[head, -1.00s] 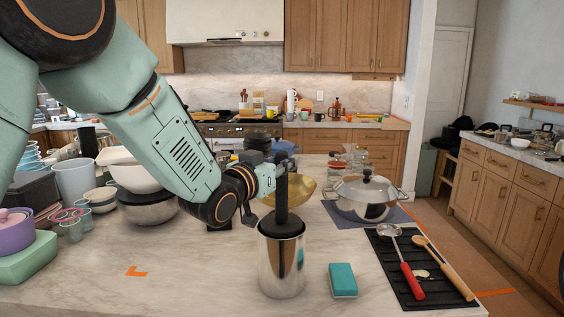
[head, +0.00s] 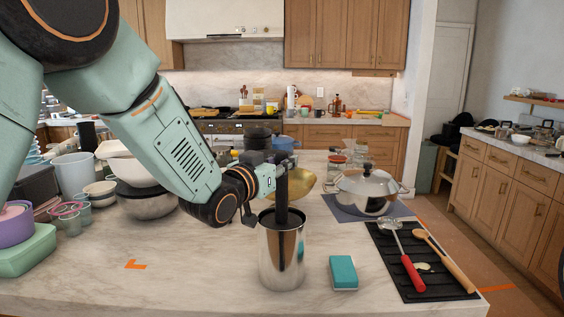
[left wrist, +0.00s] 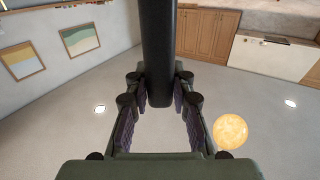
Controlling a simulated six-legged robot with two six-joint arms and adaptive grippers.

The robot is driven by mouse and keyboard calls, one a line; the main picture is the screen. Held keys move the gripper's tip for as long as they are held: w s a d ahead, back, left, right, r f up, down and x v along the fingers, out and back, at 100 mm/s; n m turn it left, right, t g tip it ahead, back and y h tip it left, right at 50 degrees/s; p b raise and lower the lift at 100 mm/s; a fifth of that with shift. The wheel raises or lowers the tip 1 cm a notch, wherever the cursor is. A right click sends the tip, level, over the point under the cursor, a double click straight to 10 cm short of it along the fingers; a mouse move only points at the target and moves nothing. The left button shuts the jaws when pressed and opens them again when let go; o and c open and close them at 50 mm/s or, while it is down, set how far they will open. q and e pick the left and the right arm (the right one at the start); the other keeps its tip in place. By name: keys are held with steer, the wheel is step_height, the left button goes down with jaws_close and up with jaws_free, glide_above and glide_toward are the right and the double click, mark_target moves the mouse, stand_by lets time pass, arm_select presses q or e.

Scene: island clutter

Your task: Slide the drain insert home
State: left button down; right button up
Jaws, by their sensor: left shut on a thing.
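A shiny steel canister (head: 282,262) stands upright on the marble island, front centre in the head view. The drain insert (head: 283,195) is a dark upright shaft. Its lower part is inside the canister mouth, and its bottom end is hidden by the wall. My left gripper (head: 281,172) is shut on the shaft above the rim. In the left wrist view the dark shaft (left wrist: 159,55) stands between the two finger pads. My right gripper is not in view.
A teal sponge (head: 343,272) lies right of the canister. A black mat (head: 410,285) holds a ladle and wooden spoon. A lidded pot (head: 366,192) and a brass bowl (head: 303,182) stand behind. Bowls and cups crowd the left; the marble at front left is clear.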

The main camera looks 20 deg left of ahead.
mark_target(279, 218)
arm_select(q)
steer(key=shift+f+b, duration=4.5)
steer(key=shift+f, duration=1.8)
steer(key=c, duration=1.1)
jaws_free()
steer(key=shift+s+f, duration=0.1)
steer(key=shift+f, duration=0.05)
steer(key=shift+v, duration=6)
steer(key=shift+r, duration=0.2)
